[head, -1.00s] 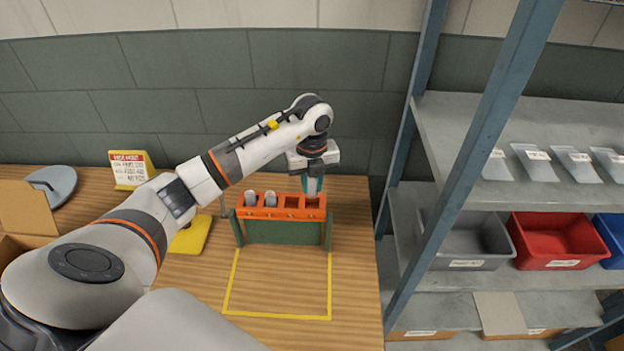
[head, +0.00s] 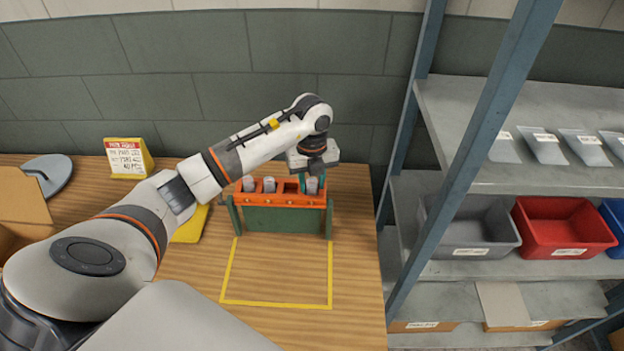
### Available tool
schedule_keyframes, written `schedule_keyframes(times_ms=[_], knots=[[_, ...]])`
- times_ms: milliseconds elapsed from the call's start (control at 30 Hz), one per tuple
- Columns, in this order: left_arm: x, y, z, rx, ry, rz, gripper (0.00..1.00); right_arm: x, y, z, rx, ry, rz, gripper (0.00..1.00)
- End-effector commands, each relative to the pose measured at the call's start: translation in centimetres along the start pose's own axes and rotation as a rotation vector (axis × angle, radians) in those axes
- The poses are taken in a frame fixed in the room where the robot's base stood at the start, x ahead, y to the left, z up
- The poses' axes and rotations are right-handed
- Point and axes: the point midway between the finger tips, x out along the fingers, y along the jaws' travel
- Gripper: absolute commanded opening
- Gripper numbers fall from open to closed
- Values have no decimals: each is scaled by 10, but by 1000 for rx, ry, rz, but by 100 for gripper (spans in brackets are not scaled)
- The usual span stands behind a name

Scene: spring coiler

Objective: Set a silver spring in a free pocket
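An orange rack (head: 280,200) on green legs stands on the wooden table, with a row of pockets along its top. Silver springs stand in the two left pockets, one at the far left (head: 248,184) and one beside it (head: 269,185). The third pocket (head: 290,187) looks empty. My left gripper (head: 313,181) points down over the rightmost pocket, its teal fingers around another silver spring (head: 312,187). That spring's lower end is hidden in or behind the rack's top, and its seating cannot be seen. My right gripper is not in view.
A yellow-outlined area (head: 277,303) on the table before the rack is clear. A yellow sign (head: 128,158), a grey disc-like object (head: 52,174) and a cardboard box (head: 22,200) lie to the left. A shelf with grey (head: 472,232) and red (head: 563,228) bins stands right.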

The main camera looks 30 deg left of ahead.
Motion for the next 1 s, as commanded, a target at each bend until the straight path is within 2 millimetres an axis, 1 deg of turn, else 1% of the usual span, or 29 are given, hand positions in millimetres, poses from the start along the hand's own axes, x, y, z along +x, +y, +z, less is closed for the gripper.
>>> schedule_keyframes(times_ms=[33,67,100,367,467,567,800,900,933,1000], knots=[[0,0,0,0,0,0,44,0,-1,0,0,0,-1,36],[0,0,0,0,0,0,49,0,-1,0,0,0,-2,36],[0,0,0,0,0,0,50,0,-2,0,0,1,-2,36],[-1,0,0,0,0,0,50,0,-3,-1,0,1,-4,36],[-7,1,-1,0,2,3,50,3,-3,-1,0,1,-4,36],[-22,1,-1,1,4,4,50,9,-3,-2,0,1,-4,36],[-73,1,-1,0,5,4,50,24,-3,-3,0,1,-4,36],[-92,1,-1,1,5,4,50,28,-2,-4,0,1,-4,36],[-100,0,-1,0,6,3,50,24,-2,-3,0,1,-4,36],[-109,0,-1,0,5,2,50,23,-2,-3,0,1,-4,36]])
